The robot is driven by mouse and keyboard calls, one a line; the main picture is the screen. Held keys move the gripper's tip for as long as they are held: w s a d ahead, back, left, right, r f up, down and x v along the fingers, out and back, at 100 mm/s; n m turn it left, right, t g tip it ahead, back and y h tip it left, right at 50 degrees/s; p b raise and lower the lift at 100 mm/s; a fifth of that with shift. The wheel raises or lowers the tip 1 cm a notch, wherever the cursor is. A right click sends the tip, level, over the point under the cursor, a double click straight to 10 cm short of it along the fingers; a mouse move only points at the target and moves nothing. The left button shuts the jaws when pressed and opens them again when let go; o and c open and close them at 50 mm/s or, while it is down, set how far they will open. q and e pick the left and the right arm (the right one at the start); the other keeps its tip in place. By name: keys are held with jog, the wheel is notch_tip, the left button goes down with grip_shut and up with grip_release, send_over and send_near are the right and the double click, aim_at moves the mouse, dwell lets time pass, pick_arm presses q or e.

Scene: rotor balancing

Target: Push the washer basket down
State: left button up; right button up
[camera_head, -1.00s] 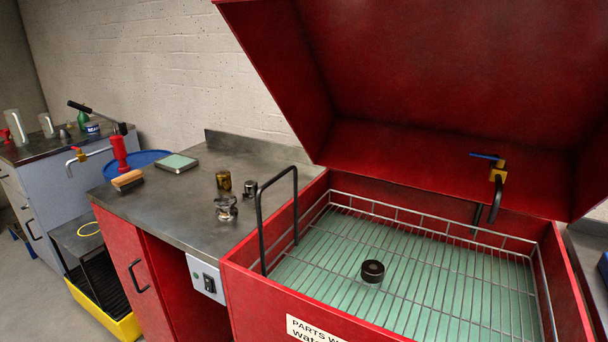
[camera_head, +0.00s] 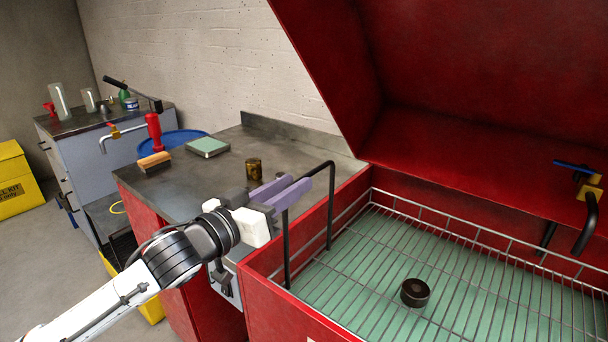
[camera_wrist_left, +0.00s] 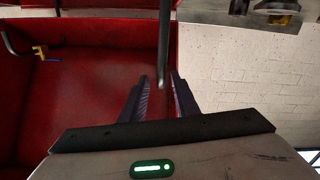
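The wire washer basket (camera_head: 455,222) sits in the red parts washer, over pale green liquid or floor. A tall black handle (camera_head: 331,215) stands up at its left end. My left gripper (camera_head: 300,184) has come in from the left, its purple fingers level with the upper part of the handle. In the left wrist view the fingers (camera_wrist_left: 161,95) are apart, with a dark upright bar (camera_wrist_left: 164,45) in line with the gap between them. I cannot tell whether they touch it. A dark round part (camera_head: 415,292) lies in the basket. My right gripper is not in view.
The washer's red lid (camera_head: 440,70) is raised. A blue-handled tap (camera_head: 577,167) is at the back right. The steel bench (camera_head: 185,190) to the left holds a brush (camera_head: 154,162), a gold can (camera_head: 254,169) and a green-topped box (camera_head: 208,146).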

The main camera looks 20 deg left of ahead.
pick_arm(q)
jog(key=shift+x, duration=2.25)
jog(key=shift+c, duration=0.4)
grip_shut()
